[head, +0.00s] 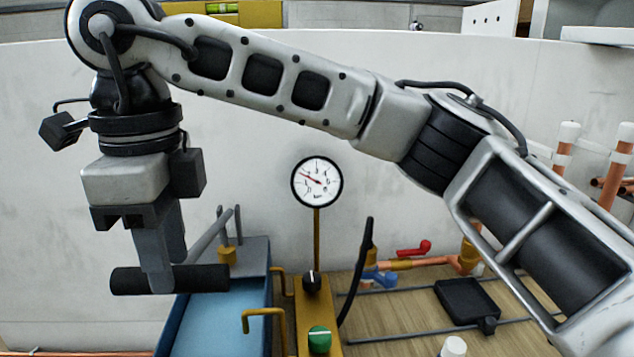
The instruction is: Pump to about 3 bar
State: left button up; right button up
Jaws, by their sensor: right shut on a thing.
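A round white pressure gauge (317,181) stands on a brass stem behind the pump. Its red needle points to the upper left; the numbers are too small to read surely. The test pump has a blue open tank (172,325) with light blue water and a grey lever (209,237) ending in a black handle grip (208,278). My right gripper (157,280) points down from above and is shut on the black handle grip, left of the tank. My left gripper is not in view.
A brass block with a black knob (312,283) and a green knob (319,339) stands right of the tank. A black hose (356,275) rises beside it. Copper pipes with red (414,249) and blue (379,279) valve levers lie over the wooden floor to the right.

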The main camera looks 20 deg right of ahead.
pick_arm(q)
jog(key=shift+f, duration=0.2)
pick_arm(e)
jog(key=shift+w+d+f, duration=0.1)
jog(key=shift+w+d, duration=0.05)
jog(key=shift+w, duration=0.05)
jog(key=shift+s+f+b, duration=0.15)
jog(key=shift+f+b, duration=0.5)
jog(key=shift+b, duration=0.15)
jog(key=f+b, duration=0.1)
jog(key=f+t+b, duration=0.1)
jog(key=b, duration=0.1)
jog(key=shift+s+f, duration=0.3)
jog(key=shift+s, duration=0.05)
pick_arm(q)
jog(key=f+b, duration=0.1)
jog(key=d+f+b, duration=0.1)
jog(key=b, duration=0.1)
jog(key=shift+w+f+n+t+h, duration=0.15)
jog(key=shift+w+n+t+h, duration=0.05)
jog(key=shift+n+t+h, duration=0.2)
pick_arm(e)
jog(key=shift+s+a+f+t+h, duration=0.1)
jog(key=shift+s+f+t+h, duration=0.15)
jog(key=shift+f, duration=0.3)
jog(key=shift+s+a+f+t+h, duration=0.1)
jog(key=shift+f+t+h, duration=0.05)
jog(key=shift+f+t, duration=0.3)
jog(key=shift+f, duration=0.1)
